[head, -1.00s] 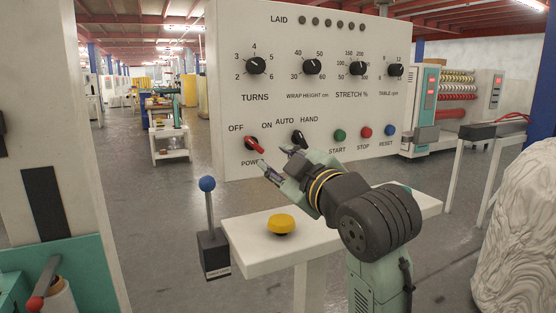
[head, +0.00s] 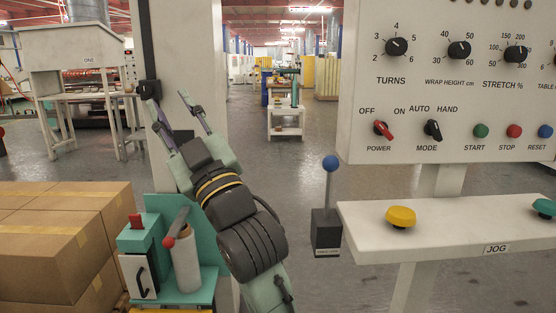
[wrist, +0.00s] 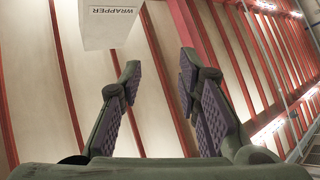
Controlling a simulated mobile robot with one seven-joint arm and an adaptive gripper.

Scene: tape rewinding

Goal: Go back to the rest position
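My gripper (head: 176,117) is raised at the left of the middle in the head view, in front of a white post. Its two fingers are spread apart with nothing between them. In the wrist view my gripper (wrist: 160,88) is also open and empty, and points up toward the roof. The control panel (head: 450,85) stands to the right, well apart from my gripper. Its red power switch (head: 383,129) and black mode switch (head: 433,130) show clearly.
A lever with a blue knob (head: 330,163) and a shelf with a yellow button (head: 400,217) stand at right. Cardboard boxes (head: 60,240) are at lower left. A white box marked WRAPPER (wrist: 112,24) hangs overhead. An aisle lies behind.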

